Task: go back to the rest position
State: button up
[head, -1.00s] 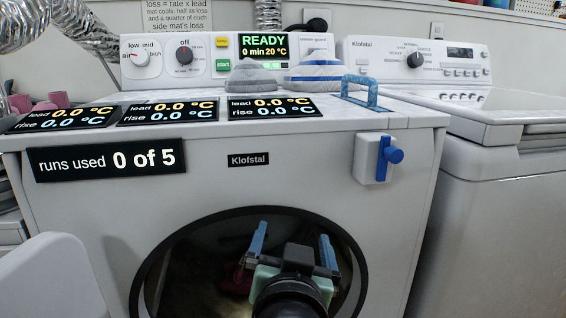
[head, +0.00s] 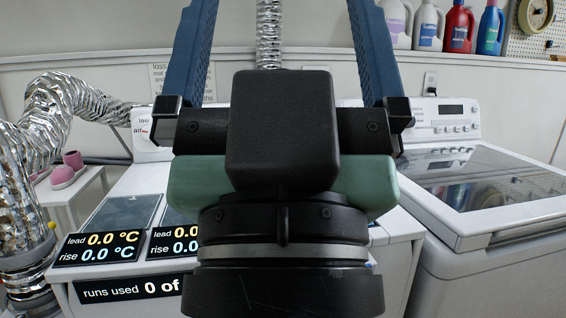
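My gripper (head: 283,20) is large and close to the head camera, in the middle of the view. Its two blue fingers stand wide apart and point up, with the fingertips cut off by the top edge. Nothing shows between the fingers except the wall and a silver duct behind. The gripper is clear of the front-loading machine (head: 122,218) and hides much of its top and control panel.
The top-loading machine (head: 420,212) stands at the right. Several bottles (head: 458,27) line the shelf at upper right. Lead and rise displays (head: 97,246) sit on the front machine.

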notch_tip(320, 180, up, 26)
jog(key=p, duration=2.3)
jog(key=shift+p, duration=0.35)
jog(key=shift+a, duration=0.1)
